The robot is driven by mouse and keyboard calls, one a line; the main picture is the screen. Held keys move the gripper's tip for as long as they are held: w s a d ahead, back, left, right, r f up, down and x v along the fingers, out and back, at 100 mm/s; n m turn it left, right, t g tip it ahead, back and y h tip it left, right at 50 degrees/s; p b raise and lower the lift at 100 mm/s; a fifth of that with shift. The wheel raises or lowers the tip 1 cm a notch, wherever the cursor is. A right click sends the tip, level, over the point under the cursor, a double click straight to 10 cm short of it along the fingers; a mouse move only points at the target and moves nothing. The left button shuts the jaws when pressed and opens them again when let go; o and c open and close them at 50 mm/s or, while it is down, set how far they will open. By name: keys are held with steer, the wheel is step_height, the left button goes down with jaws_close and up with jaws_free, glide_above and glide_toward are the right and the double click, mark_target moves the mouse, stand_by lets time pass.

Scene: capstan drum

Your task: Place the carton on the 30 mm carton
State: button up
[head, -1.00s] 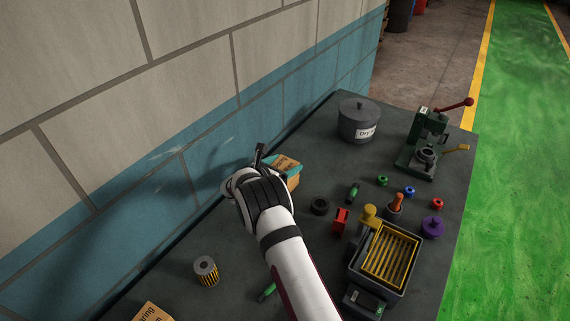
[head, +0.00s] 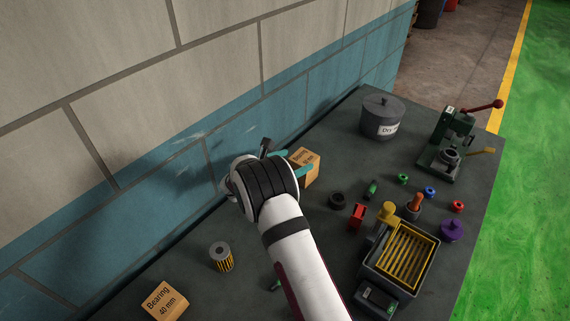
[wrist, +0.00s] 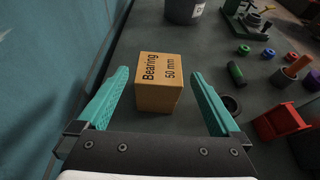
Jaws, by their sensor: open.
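An orange-brown carton (wrist: 160,85) marked "Bearing 50 mm" stands ahead of my gripper in the wrist view. In the head view this carton (head: 307,163) is by the blue wall, partly hidden by my gripper. My gripper (wrist: 160,73) is open, with one teal finger on each side of the carton's near part and gaps between. In the head view my gripper (head: 294,165) is low at the carton's near side. Another carton (head: 164,302), marked "Bearing 40 mm", sits at the lower left. No carton with a 30 mm label is readable.
A grey lidded pot (head: 382,117) and a green press (head: 447,143) stand at the back. A slotted cylinder (head: 221,257) is at left. The wall is close.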

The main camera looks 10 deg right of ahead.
steer(key=v, duration=0.6)
steer(key=s+d+r+m+g+y, duration=0.1)
steer(key=s+d+r+m+g, duration=0.4)
steer(key=s+m, duration=0.35)
steer(key=s+d+r+m+g, duration=0.3)
steer(key=s+d+r+m, duration=0.3)
steer(key=s, duration=0.3)
steer(key=s+a+m+g+y, duration=0.1)
steer(key=s+a+m+y, duration=0.4)
steer(key=s+m, duration=0.4)
steer(key=s+a+m+y, duration=0.5)
steer(key=s+m, duration=0.4)
steer(key=s, duration=0.7)
steer(key=shift+g, duration=0.4)
